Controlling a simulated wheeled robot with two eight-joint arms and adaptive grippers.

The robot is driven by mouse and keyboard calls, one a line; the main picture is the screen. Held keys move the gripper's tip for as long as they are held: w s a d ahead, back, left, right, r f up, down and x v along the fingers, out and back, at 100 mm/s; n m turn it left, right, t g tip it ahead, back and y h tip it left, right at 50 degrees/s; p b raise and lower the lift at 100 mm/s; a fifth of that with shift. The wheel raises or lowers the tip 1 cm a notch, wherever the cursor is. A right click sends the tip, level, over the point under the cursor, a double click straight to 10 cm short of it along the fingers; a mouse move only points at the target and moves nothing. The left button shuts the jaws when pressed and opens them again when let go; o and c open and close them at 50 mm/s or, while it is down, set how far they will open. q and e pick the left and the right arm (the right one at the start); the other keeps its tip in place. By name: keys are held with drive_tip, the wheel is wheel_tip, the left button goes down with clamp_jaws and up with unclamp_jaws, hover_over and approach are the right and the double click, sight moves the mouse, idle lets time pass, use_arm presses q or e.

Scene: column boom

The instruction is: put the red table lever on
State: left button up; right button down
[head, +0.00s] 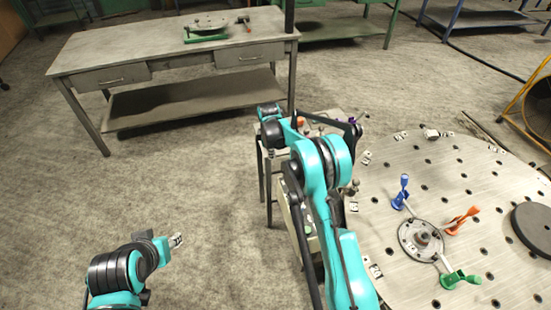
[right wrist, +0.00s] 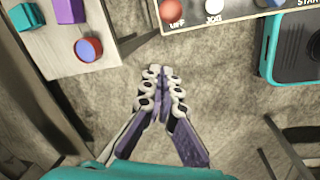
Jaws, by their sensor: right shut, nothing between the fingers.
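On the round table, a hub carries three coloured levers. The orange-red lever (head: 462,219) points to the right, between the blue lever (head: 401,192) and the green lever (head: 458,279). No gripper is near it. My right gripper (right wrist: 161,88) is shut and empty over the floor in the right wrist view. In the head view its arm bends away from the round table to the left, and the arm mostly hides its fingers. My left gripper (head: 176,240) is low at the left above bare floor, too small to judge its jaws.
A control panel (right wrist: 243,8) with red and white knobs lies close ahead of my right gripper. A small table (right wrist: 58,48) with blocks stands left of it, a teal case (right wrist: 290,50) right. A workbench (head: 180,50) stands behind. Floor at the left is free.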

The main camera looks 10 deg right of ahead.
drive_tip(key=d+f+b, duration=0.3)
drive_tip(key=d+f, duration=0.1)
drive_tip(key=f, duration=0.3)
drive_tip(key=shift+s+f, duration=0.15)
drive_tip(key=shift+f, duration=0.2)
drive_tip(key=shift+r, duration=0.15)
